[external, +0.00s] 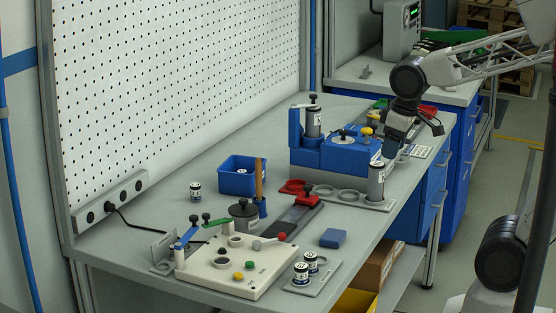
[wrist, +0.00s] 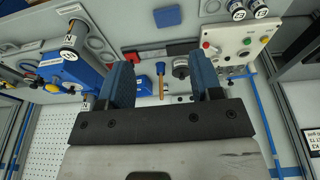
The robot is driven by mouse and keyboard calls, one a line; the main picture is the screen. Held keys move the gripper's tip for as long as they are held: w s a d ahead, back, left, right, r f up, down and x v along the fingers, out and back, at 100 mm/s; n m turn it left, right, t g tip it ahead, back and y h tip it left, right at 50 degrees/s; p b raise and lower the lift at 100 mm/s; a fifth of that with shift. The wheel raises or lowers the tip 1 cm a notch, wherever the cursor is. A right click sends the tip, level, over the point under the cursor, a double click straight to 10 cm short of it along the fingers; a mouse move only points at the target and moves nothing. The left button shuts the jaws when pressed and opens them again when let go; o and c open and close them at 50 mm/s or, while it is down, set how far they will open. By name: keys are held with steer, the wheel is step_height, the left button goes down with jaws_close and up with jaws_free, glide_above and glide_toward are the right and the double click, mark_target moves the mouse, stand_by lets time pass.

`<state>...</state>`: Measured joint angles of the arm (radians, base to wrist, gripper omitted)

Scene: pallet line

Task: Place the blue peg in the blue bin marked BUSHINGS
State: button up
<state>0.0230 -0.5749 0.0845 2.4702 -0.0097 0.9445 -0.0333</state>
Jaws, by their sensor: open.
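A blue open-topped bin (external: 240,176) stands on the bench towards the pegboard. I see no certain blue peg. A small blue upright piece (external: 262,207) with a wooden stick in it stands beside the bin; it also shows between my fingers in the wrist view (wrist: 160,68), well beyond them. A low blue block (external: 333,238) lies near the front edge. My gripper (external: 412,135) is open and empty above the bench's right end, by the blue machine.
The blue machine (external: 340,152) and a grey upright cylinder (external: 376,182) stand near my gripper. A white fixture board (external: 235,265) with knobs and levers fills the front left. Labelled jars (external: 301,273) stand beside it.

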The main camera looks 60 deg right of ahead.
steer(key=shift+s+a+f, duration=0.1)
steer(key=shift+s+f, duration=0.1)
steer(key=shift+s, duration=0.4)
steer(key=shift+s+a+f, duration=0.1)
steer(key=shift+s+f, duration=0.15)
steer(key=shift+s, duration=0.3)
steer(key=shift+s+a+f, duration=0.1)
steer(key=shift+s+f, duration=0.1)
steer(key=shift+s, duration=0.4)
